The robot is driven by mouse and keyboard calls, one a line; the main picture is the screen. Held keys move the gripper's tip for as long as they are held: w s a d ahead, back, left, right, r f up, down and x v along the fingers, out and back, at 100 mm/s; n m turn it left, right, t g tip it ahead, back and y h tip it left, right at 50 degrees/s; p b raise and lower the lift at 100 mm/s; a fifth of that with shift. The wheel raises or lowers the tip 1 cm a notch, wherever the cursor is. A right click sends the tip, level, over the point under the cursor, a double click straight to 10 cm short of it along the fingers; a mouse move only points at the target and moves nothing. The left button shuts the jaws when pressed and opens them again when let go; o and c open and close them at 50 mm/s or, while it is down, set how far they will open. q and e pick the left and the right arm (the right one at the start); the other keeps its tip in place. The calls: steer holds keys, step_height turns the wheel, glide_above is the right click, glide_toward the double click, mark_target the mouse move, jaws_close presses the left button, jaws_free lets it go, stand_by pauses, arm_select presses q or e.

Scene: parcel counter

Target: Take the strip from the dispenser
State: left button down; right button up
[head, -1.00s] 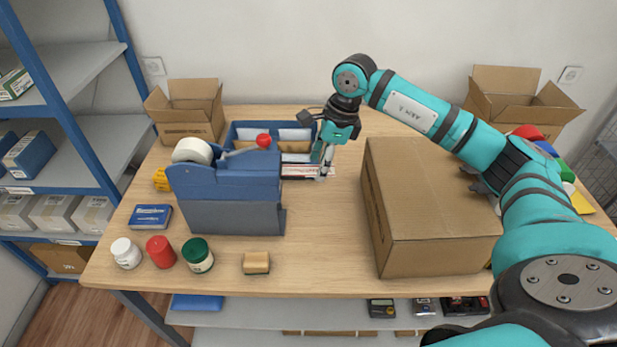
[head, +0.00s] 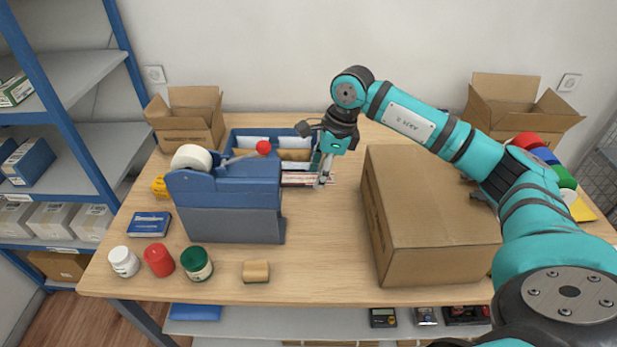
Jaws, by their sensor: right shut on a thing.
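The blue tape dispenser (head: 228,224) stands on the left half of the table, with a white roll (head: 191,157) on top and a lever ending in a red knob (head: 263,148). A pale strip with reddish lines (head: 300,179) reaches out from the dispenser's right side. My right gripper (head: 321,183) points down at the strip's free end and is shut on it. The fingers partly cover the strip there. The strip still runs back to the dispenser; its inner end is hidden.
A large closed carton (head: 430,215) stands right of my right gripper. A blue tray (head: 268,132) with envelopes is behind the dispenser. Jars (head: 197,263) and a tan block (head: 256,271) stand near the front edge. The table between block and carton is clear.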

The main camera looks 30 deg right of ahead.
steer(key=shift+d+p+v, duration=0.2)
steer(key=shift+p+v, duration=0.45)
steer(key=shift+v, duration=1)
steer(key=shift+w+a+r+p+v, duration=0.1)
steer(key=shift+a+p+v, duration=0.2)
steer(key=shift+p+v, duration=0.95)
steer(key=shift+w+a+r+p+v, duration=0.15)
steer(key=shift+a+p+v, duration=0.15)
steer(key=shift+p+v, duration=1)
steer(key=shift+w+a+p+v, duration=0.1)
steer(key=shift+a+p+v, duration=0.2)
steer(key=shift+p+v, duration=0.95)
steer(key=shift+r+b, duration=0.35)
steer(key=shift+b, duration=0.15)
